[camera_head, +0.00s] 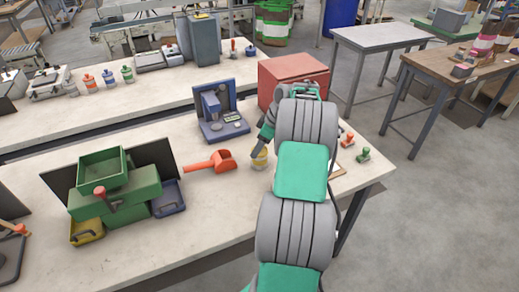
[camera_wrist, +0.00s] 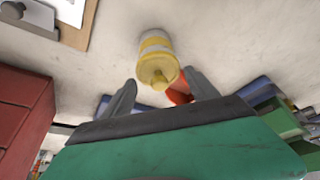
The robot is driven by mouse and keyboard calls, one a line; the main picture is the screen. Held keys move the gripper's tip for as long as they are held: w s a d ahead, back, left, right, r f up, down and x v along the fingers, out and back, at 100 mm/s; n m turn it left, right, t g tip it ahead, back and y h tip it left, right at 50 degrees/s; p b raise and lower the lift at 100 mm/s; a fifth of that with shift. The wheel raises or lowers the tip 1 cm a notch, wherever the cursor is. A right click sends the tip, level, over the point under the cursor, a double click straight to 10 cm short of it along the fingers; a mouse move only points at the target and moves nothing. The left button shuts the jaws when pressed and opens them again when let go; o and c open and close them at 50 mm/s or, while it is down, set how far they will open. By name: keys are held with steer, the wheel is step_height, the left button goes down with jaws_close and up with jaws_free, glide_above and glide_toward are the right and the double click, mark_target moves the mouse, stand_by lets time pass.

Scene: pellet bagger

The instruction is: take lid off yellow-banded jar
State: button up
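The yellow-banded jar (camera_head: 259,161) stands upright on the near bench, just left of my arm in the head view. In the wrist view the jar (camera_wrist: 156,42) shows a pale body with a yellow band, and its yellow lid (camera_wrist: 157,68) with a round knob faces the camera. My gripper (camera_wrist: 162,90) is open, its two grey fingers spread apart on either side of the lid's line, with nothing between them that I can see gripped. In the head view my gripper (camera_head: 262,142) is beside and above the jar, partly hidden by my arm.
An orange-red scoop (camera_head: 211,162) lies left of the jar. A blue device (camera_head: 221,116) and a red cabinet (camera_head: 293,72) stand behind. A green machine (camera_head: 115,187) is at left. Small orange (camera_head: 347,140) and green (camera_head: 363,155) stamps are at right. The bench front is clear.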

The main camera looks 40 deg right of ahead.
steer(key=c, duration=1)
steer(key=shift+r, duration=0.1)
